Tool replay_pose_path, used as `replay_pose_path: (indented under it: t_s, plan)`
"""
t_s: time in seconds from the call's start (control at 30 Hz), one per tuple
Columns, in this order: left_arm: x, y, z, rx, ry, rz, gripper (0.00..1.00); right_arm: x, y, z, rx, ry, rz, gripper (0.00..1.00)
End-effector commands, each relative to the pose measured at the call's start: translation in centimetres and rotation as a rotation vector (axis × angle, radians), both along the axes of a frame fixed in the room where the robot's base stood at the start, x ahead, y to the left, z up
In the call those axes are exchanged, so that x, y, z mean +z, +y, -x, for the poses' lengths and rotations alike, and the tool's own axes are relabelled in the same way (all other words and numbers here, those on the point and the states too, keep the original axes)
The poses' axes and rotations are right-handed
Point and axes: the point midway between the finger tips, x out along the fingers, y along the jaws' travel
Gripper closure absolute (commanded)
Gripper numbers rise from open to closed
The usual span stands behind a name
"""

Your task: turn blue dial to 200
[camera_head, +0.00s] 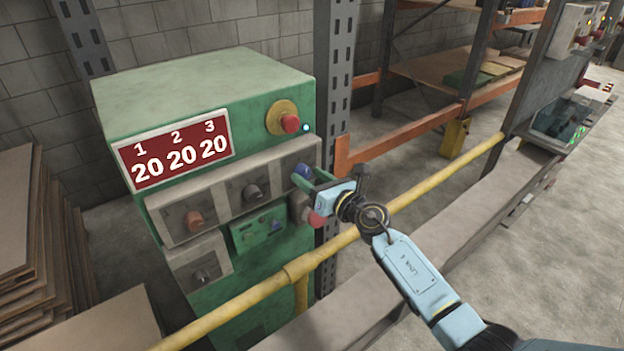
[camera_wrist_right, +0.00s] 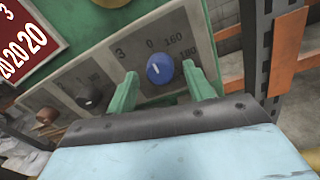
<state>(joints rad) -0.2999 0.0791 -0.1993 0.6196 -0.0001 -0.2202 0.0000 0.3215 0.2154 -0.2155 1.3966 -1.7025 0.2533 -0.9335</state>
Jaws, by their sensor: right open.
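The blue dial (camera_head: 302,170) is the rightmost dial on the green control box. In the right wrist view the blue dial (camera_wrist_right: 160,68) sits on a grey plate marked 3, with 0 and 160 readable above it. A white mark shows on its face. My right gripper (camera_head: 311,183) is at the blue dial. Its two green fingers (camera_wrist_right: 161,80) are open, one on each side of the dial, with gaps visible. The red display (camera_head: 173,149) reads 20 under each of 1, 2 and 3. My left gripper is not in view.
An orange dial (camera_head: 194,221) and a black dial (camera_head: 252,191) are to the left of the blue one. A red button (camera_head: 290,123) is above it. A yellow rail (camera_head: 408,199) runs in front of the box. A grey rack post (camera_head: 336,75) stands close on the right.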

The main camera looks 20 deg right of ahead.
Motion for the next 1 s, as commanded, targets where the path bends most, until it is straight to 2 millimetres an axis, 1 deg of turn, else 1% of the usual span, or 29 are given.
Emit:
replay_pose_path:
  t_s: [0.13,0.47,0.5,0.77,1.0]
  plan:
    - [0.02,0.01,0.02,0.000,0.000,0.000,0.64,0.01,0.00,0.02,0.000,0.000,0.000,0.48]
    - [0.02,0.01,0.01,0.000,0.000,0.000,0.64,0.00,-0.02,0.05,0.000,0.000,0.000,0.91]
    - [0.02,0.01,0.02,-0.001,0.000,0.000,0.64,0.00,-0.02,0.05,0.000,0.000,0.000,0.93]
    - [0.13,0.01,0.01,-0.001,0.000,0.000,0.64,0.00,-0.03,0.05,0.000,0.012,-0.031,0.93]
    - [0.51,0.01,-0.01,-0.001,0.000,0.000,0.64,-0.02,-0.05,0.05,-0.001,0.057,-0.152,0.93]
